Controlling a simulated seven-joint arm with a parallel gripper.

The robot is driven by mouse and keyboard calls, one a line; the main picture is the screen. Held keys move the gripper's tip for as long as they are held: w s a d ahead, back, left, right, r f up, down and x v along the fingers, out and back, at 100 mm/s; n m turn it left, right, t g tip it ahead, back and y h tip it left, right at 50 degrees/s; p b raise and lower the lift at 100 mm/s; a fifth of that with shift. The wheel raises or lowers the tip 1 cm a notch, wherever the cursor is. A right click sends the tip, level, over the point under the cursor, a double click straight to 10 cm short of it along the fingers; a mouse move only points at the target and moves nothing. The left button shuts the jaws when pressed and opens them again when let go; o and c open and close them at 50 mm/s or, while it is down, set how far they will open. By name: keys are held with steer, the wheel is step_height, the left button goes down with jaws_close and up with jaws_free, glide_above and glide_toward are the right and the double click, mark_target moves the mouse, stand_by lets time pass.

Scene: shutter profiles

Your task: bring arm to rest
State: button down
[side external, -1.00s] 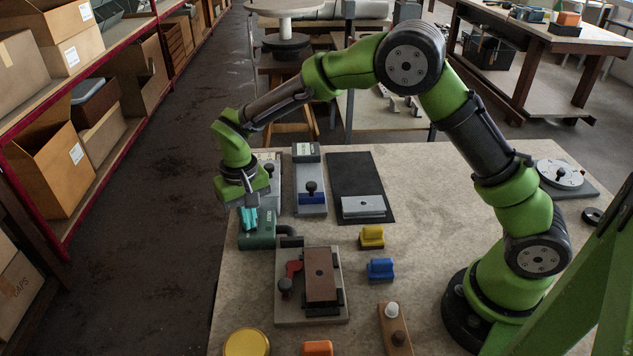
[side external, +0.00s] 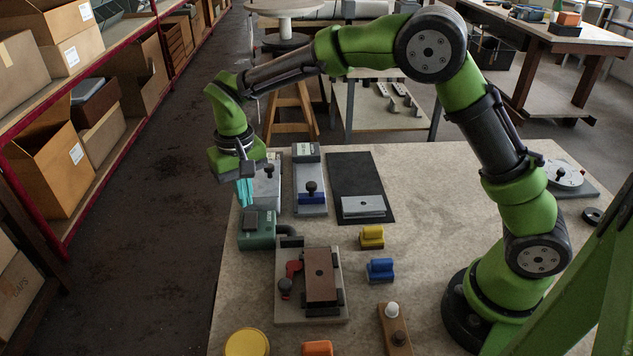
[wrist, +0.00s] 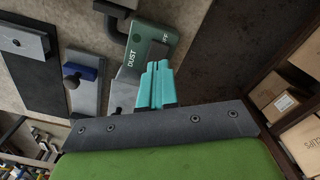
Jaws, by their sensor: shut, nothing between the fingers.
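My gripper (side external: 245,192) is at the left end of the table in the side view, above the table's left edge. Its teal fingers point down and are shut together with nothing between them. The fingers also show in the wrist view (wrist: 157,84). Just below and in front of them is the green dust switch box (side external: 257,232), with a dark grey pad on top. In the wrist view its "DUST" lettering shows beside the fingertips (wrist: 146,50). The fingers look clear of the box, though the exact gap is hard to judge.
Behind the box are a grey fixture (side external: 267,185), a fixture with a blue block (side external: 311,197) and a black mat (side external: 359,170) with a metal plate. A brown-plated fixture (side external: 320,275), yellow block (side external: 371,237) and blue block (side external: 380,270) stand nearer. The table's middle right is bare.

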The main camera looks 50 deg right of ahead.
steer(key=shift+r, duration=0.3)
steer(key=shift+s+f, duration=0.1)
steer(key=shift+f, duration=0.25)
steer(key=s+d+r+t, duration=0.2)
steer(key=s+d+r, duration=0.2)
steer(key=s, duration=0.3)
steer(key=s+d+r+t+y, duration=0.1)
steer(key=s+d+r, duration=0.3)
steer(key=s, duration=0.4)
steer(key=s+d+r+m+t+y, duration=0.1)
steer(key=s+d+r+t, duration=0.3)
steer(key=s, duration=0.3)
steer(key=shift+s+d+r, duration=0.15)
steer(key=shift+s+r, duration=0.05)
steer(key=shift+r, duration=0.3)
